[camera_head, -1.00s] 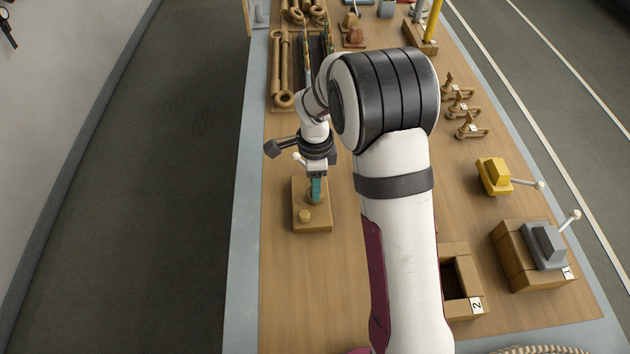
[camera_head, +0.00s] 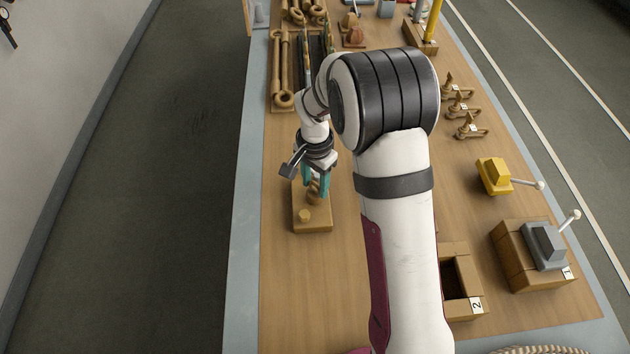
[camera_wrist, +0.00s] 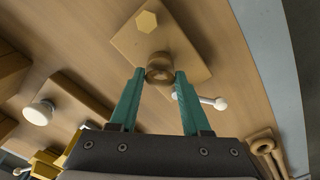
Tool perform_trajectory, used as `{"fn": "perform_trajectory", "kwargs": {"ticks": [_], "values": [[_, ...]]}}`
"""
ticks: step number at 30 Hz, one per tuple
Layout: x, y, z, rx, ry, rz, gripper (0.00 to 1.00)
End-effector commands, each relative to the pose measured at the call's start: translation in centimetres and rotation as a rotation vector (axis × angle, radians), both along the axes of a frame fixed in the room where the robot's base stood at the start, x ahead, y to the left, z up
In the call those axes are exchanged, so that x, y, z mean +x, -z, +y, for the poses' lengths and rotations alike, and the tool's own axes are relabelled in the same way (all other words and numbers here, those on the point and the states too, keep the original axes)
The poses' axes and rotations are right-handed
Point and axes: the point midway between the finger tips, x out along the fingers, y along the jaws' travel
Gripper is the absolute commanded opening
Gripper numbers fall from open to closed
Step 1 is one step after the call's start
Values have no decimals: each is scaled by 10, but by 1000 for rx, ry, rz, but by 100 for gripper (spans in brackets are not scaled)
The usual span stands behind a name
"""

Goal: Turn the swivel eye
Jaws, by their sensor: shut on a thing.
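The swivel eye (camera_wrist: 160,68) is a brown ring-like piece standing on a rectangular wooden base block (camera_head: 318,222). It also shows in the head view (camera_head: 316,196), partly hidden by my gripper. My gripper (camera_wrist: 158,80) has teal fingers, one on each side of the eye, and is shut on it. In the head view my gripper (camera_head: 317,185) points down at the block's far end. A white ball-ended bar (camera_wrist: 205,100) shows beside the right finger in the wrist view.
Wooden racks with rods and rings (camera_head: 283,70) stand beyond the block. To the right are small numbered wooden pieces (camera_head: 470,130), a yellow lever unit (camera_head: 494,176), a grey lever unit (camera_head: 545,245) and an open wooden box (camera_head: 474,282). The tabletop in front of the block is clear.

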Motion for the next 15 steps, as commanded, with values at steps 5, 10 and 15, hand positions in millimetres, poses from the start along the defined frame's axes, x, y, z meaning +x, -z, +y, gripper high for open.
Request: {"fn": "perform_trajectory", "kwargs": {"ticks": [5,10,15], "values": [[0,-1,0,0,-164,0,0],[0,-1,0,0,-326,0,0],[0,-1,0,0,-488,0,0]]}}
